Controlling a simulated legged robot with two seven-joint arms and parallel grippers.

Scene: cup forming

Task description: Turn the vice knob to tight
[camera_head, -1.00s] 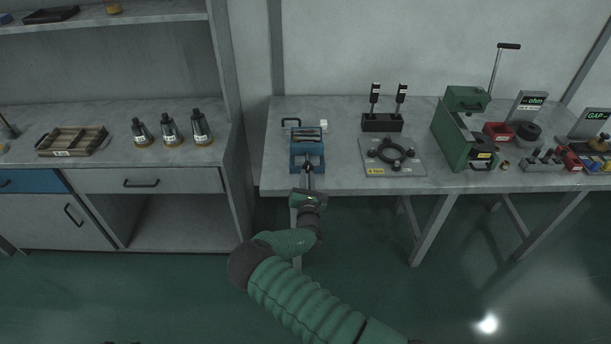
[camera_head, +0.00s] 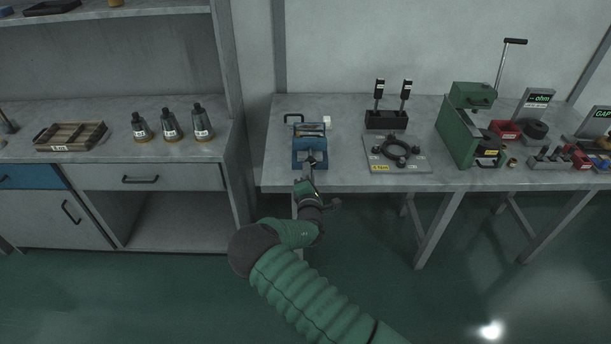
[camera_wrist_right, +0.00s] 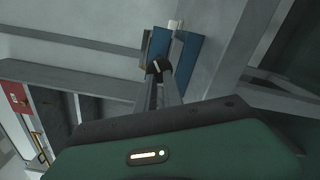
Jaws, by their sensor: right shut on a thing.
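The blue vice (camera_head: 309,154) stands at the front edge of the grey bench, left of centre in the head view. It also shows at the top of the right wrist view (camera_wrist_right: 186,57). My right gripper (camera_head: 309,168) reaches it from the front. In the right wrist view its fingers (camera_wrist_right: 158,82) extend to a dark knob (camera_wrist_right: 156,66) on the vice's front and are shut on it. The fingers cover part of the knob, and I cannot read its turn angle. My left gripper is out of view.
A grey plate with a black ring (camera_head: 425,164) lies right of the vice. Behind it is a black holder (camera_head: 386,121) with two upright tools. A green press (camera_head: 459,134) stands farther right. A black handle and a small white block sit behind the vice.

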